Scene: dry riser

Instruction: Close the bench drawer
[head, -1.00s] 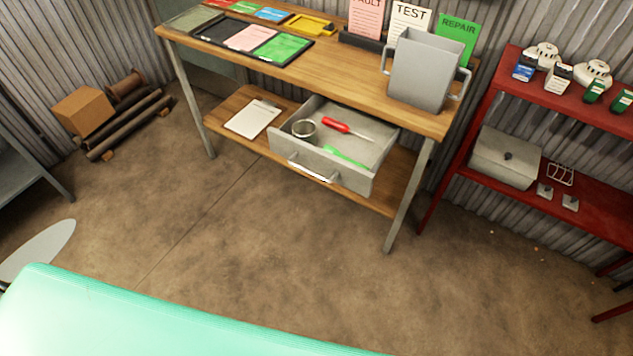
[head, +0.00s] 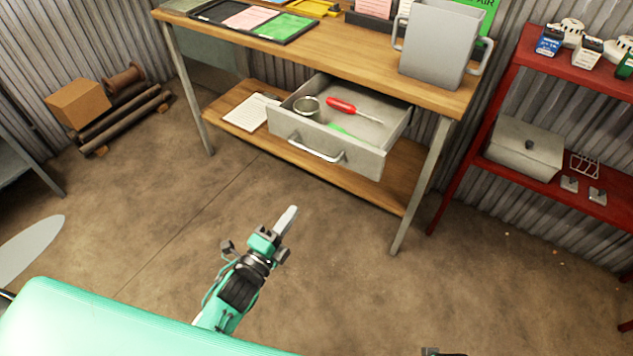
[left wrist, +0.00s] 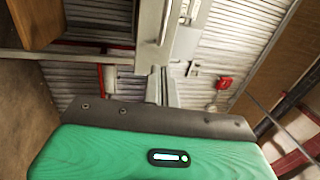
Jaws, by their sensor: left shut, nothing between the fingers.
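The bench drawer (head: 370,156) is a grey open-topped box under the wooden bench top (head: 330,44), pulled out toward me. Its bar handle (head: 316,150) is on the front face. A round tin (head: 308,107), a red-handled screwdriver (head: 345,106) and a partly hidden green item (head: 340,129) lie inside. My left gripper (head: 288,218) is shut and empty, in front of and below the drawer, apart from the handle. A dark piece (head: 443,352) at the bottom edge may be part of my right gripper; its jaws are hidden.
The bench's lower shelf (head: 375,190) holds a clipboard (head: 249,113). Bench legs (head: 421,185) flank the drawer. A red shelf unit (head: 600,192) stands at right; a cardboard box (head: 78,102) and pipes lie at left. The floor before the bench is clear.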

